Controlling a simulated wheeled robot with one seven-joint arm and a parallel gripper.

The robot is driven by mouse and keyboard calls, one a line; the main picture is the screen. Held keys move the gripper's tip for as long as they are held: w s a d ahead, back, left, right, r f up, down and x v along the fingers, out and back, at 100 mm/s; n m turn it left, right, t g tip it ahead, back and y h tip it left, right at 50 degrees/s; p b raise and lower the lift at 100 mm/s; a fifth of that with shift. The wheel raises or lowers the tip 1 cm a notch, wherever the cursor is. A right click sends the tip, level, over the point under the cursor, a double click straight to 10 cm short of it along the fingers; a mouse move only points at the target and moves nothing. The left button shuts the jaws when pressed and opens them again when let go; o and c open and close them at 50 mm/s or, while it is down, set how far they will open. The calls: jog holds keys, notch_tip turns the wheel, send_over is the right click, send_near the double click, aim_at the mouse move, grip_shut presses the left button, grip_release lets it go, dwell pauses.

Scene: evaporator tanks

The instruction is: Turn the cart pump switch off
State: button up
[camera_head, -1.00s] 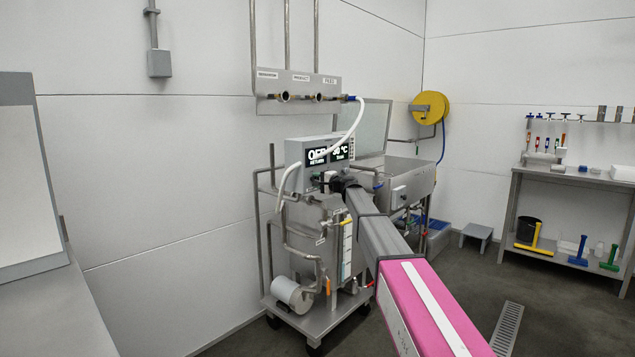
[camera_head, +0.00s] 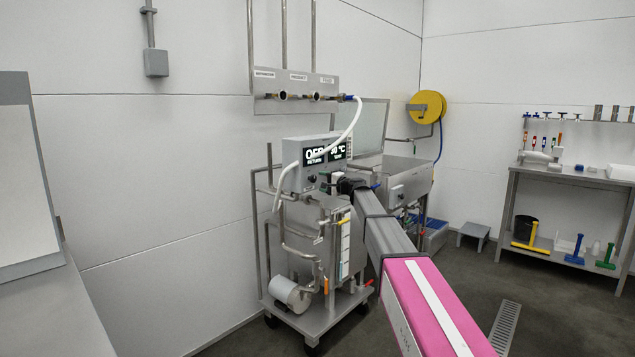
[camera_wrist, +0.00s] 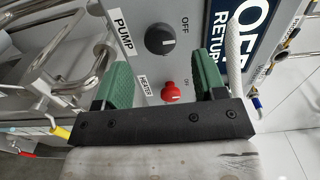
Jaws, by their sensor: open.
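The cart's control box (camera_head: 312,162) has a lit display and knobs below it. In the wrist view, a dark round knob (camera_wrist: 160,39) sits by a PUMP label (camera_wrist: 122,35), with OFF printed at its upper right. Its pointer direction is not clear. A red knob (camera_wrist: 170,92) by a HEATER label (camera_wrist: 145,80) lies lower on the panel. My gripper (camera_wrist: 163,74) is open and empty, its green fingers spread to either side of the red knob in the picture; the dark knob appears beyond the fingertips. In the head view my arm partly hides the panel's right side.
The wheeled cart (camera_head: 318,315) carries pipes and a white hose (camera_head: 353,125) rising to the wall manifold. A steel tank (camera_head: 405,180) stands right of it. A shelf table (camera_head: 570,185) stands far right.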

jog(key=v, duration=0.5)
jog(key=shift+s+d, duration=0.2)
jog(key=shift+s, duration=0.05)
jog(key=s+d+f+n+g+h, duration=0.2)
jog(key=s+d+f+g+h, duration=0.1)
jog(key=s+f, duration=0.85)
jog(key=s+d+f+n+g+h, duration=0.2)
jog(key=s+d+f+g+h, duration=0.15)
jog(key=s+f, duration=0.85)
jog(key=s+d+f+n+g+h, duration=0.1)
jog(key=s+d+f+h, duration=0.1)
jog(key=s+d+f, duration=0.2)
jog(key=s+d+f+n+g+h, duration=0.1)
jog(key=s+d+f+g+h, duration=0.1)
jog(key=s+d+f, duration=0.3)
jog(key=s+d+f+n+g+h, duration=0.1)
jog(key=s+d+f+h, duration=0.2)
jog(key=s+f, duration=0.6)
jog(key=s+d, duration=0.1)
jog(key=s, duration=0.4)
jog(key=shift+d+f+h, duration=0.3)
jog(key=shift+d+h, duration=0.05)
jog(key=shift+d, duration=0.05)
jog(key=shift+g, duration=0.25)
